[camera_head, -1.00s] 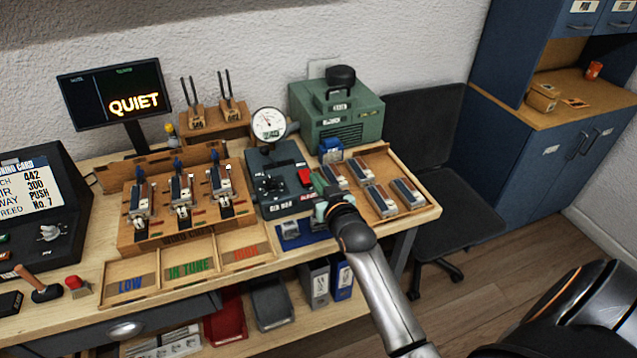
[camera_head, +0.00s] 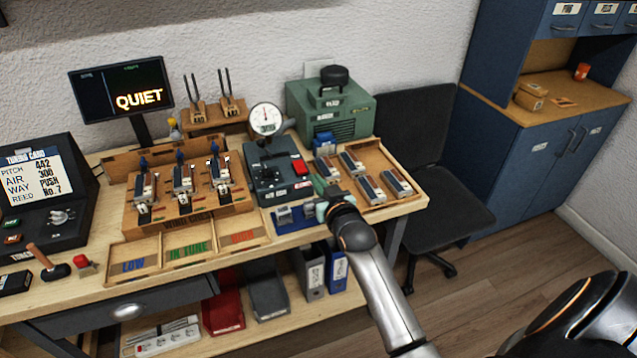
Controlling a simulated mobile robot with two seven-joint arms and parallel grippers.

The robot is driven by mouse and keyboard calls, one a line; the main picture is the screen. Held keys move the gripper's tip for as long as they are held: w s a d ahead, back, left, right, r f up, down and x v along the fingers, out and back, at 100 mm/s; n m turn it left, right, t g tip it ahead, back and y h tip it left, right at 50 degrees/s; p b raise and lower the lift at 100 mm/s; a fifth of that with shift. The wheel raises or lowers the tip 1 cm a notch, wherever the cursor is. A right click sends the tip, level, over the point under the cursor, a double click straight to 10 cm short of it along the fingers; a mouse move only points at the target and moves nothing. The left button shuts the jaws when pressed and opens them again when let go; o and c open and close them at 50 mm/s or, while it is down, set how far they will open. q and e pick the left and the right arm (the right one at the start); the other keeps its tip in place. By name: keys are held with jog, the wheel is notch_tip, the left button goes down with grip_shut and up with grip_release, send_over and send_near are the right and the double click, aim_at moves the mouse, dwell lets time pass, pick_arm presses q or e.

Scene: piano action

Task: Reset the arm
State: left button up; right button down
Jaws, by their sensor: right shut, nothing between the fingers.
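My right arm comes in from the lower right and reaches over the front edge of the workbench (camera_head: 60,302). My right gripper (camera_head: 319,190) is at the arm's end, small in view, between the dark gauge machine (camera_head: 277,172) and the wooden tray of reed blocks (camera_head: 404,203). It is shut and empty. Its fingertips are close to the machine's right side; I cannot tell whether they touch it. A blue item (camera_head: 284,216) sits just left of the gripper at the bench front. My left gripper is not in view.
A green box (camera_head: 345,117) stands behind the tray. A wooden rack (camera_head: 190,214) with several blocks and labelled compartments is left of the machine. A screen reading QUIET (camera_head: 122,92) stands at the back. A dark chair (camera_head: 450,211) is right of the bench.

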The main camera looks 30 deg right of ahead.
dwell(0.4)
jog(key=s+a+f+n+g+y, duration=0.1)
jog(key=s+a+f+g+y, duration=0.1)
jog(key=s+a+f, duration=0.3)
jog(key=s+a+f+n+g+y, duration=0.2)
jog(key=s+a+f, duration=0.4)
jog(key=s, duration=0.8)
jog(key=s+a+f+n+g+y, duration=0.1)
jog(key=s+a+f+g, duration=0.1)
jog(key=s+a+f, duration=0.4)
jog(key=s+f, duration=0.3)
jog(key=f, duration=0.1)
jog(key=shift+s+y, duration=0.15)
jog(key=shift+y, duration=0.25)
